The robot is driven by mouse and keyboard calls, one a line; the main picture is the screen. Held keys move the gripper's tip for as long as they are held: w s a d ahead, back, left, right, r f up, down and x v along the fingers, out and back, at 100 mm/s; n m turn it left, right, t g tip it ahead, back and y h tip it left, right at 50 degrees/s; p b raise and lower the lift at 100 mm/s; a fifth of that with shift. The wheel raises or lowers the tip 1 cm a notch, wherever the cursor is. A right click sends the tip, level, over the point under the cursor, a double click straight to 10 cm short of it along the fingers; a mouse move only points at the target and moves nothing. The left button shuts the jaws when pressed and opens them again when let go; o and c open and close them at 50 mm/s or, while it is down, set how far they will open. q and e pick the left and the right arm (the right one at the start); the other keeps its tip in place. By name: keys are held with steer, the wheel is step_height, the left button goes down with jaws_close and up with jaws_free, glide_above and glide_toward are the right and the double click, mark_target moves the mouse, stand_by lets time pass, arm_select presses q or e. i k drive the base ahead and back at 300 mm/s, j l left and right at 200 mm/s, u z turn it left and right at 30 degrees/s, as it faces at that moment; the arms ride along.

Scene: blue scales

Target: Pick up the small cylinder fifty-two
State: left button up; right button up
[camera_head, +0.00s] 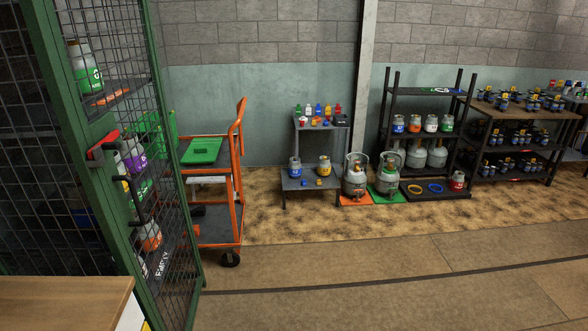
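Neither of my grippers is in view. Several small cylinders show, but their numbers are too small to read, so I cannot tell which is fifty-two. A blue-banded cylinder (295,168) and a yellow-banded cylinder (324,168) stand on the lower shelf of a small grey table (303,184). A row of small cylinders (414,124) with coloured bands stands on the black rack (430,93). A red-banded one (457,181) stands on that rack's bottom shelf. More cylinders stand inside the green mesh cage, including a green-banded one (87,75) and a purple-banded one (134,157), partly behind mesh.
An orange trolley (240,170) with a green tray (202,151) stands beside the cage door (165,200). Large grey cylinders stand on an orange mat (352,200) and a green mat (382,200). A wooden top (65,300) fills the lower left. The central floor is clear.

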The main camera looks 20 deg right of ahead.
mark_target(295, 167)
steer(key=i+l+z, duration=0.2)
steer(key=i+z, duration=0.2)
steer(key=i, duration=0.2)
steer(key=i+l+z, duration=0.1)
steer(key=i+z, duration=0.25)
steer(key=i, duration=1.7)
